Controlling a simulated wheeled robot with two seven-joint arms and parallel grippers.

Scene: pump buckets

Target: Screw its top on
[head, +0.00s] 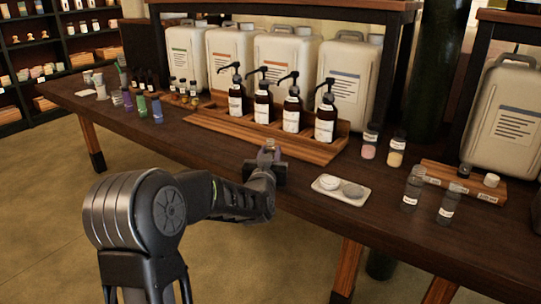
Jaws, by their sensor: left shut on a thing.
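My left gripper (266,168) is at the front edge of the table, shut on a small greyish-purple bottle (267,155). Its fingers and the arm hide the lower part of the bottle, and I cannot clearly tell whether a top is on it. A dark cap (464,170) and a white cap (491,180) sit on a labelled wooden block (433,172) at the right, well away from the gripper. Two clear bottles without visible tops, one left (411,192) and one right (449,204), stand in front of that block. My right gripper is out of view.
Several dark pump bottles (325,118) stand in a wooden rack (225,122) behind my gripper. A white tray (327,192) with two round items lies to its right. A pink-filled bottle (369,150) and a yellow-filled bottle (395,157) stand further right. The dark table (205,147) is clear left of the gripper.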

